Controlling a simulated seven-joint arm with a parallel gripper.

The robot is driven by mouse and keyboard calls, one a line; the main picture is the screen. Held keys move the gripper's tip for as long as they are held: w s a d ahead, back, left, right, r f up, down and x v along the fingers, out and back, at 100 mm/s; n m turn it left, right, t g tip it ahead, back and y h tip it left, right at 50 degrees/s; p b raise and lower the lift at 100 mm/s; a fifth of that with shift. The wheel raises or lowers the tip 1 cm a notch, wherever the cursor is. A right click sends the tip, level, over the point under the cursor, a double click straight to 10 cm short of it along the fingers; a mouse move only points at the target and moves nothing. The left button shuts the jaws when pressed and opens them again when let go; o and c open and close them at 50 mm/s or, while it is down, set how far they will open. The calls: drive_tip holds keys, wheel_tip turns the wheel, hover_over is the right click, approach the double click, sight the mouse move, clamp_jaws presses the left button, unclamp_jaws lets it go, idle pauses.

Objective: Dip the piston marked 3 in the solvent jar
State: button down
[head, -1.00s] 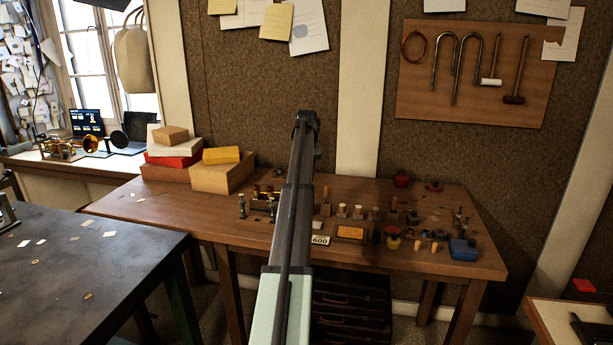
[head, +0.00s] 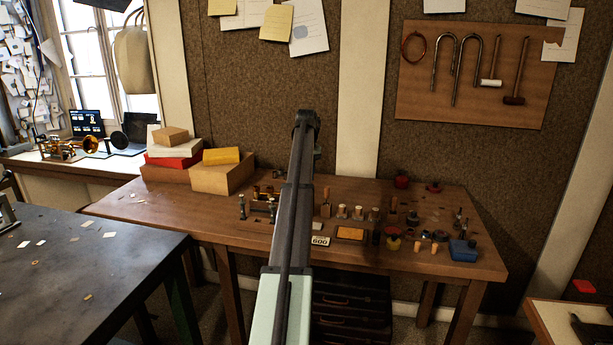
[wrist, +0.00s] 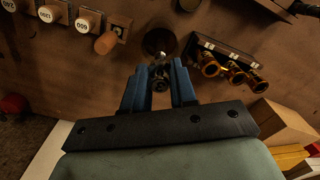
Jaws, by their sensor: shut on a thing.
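In the wrist view my gripper (wrist: 160,88) has its blue fingers closed on a small metal piston (wrist: 160,76), seen nearly end-on. Its marking cannot be read. A dark round vessel, perhaps the solvent jar (wrist: 158,40), is just beyond the fingertips. I cannot tell whether the piston is above it or inside it. To the right, a dark rack (wrist: 232,52) with small white labels holds brass cylinders (wrist: 234,73). In the head view my arm hides the gripper, the held piston and the vessel.
Numbered white-topped pegs (wrist: 88,20) and a cork-coloured cylinder (wrist: 106,43) are at the upper left of the wrist view. The head view shows a blue box (head: 463,251) at the bench's right and stacked boxes (head: 222,176) at its back left.

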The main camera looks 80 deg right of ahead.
wheel_tip(320, 180, up, 10)
drive_tip(key=shift+r, duration=0.25)
idle(1.6)
idle(0.6)
drive_tip(key=a+f, duration=0.4)
drive_tip(key=a, duration=0.5)
drive_tip(key=w+a+f+n, duration=0.2)
drive_tip(key=w+a+f, duration=0.1)
drive_tip(key=w+a, duration=0.95)
drive_tip(key=w+a+f+n, duration=0.3)
drive_tip(key=w+a, duration=0.8)
drive_tip(key=a, duration=0.3)
drive_tip(key=w+a+f+n, duration=0.2)
drive_tip(key=w+a+f, duration=0.1)
drive_tip(key=w+a, duration=0.95)
drive_tip(key=w+a+n, duration=0.2)
drive_tip(key=w+a, duration=0.1)
drive_tip(key=a, duration=1.1)
drive_tip(key=w+a+f+n, duration=0.1)
drive_tip(key=w+a+n, duration=0.2)
drive_tip(key=a, duration=1.1)
drive_tip(key=w+a+n, duration=0.3)
drive_tip(key=w+a, duration=0.2)
drive_tip(key=a, duration=0.9)
drive_tip(key=shift+w+a+f, duration=0.15)
drive_tip(key=shift+a, duration=0.1)
drive_tip(key=m, duration=0.6)
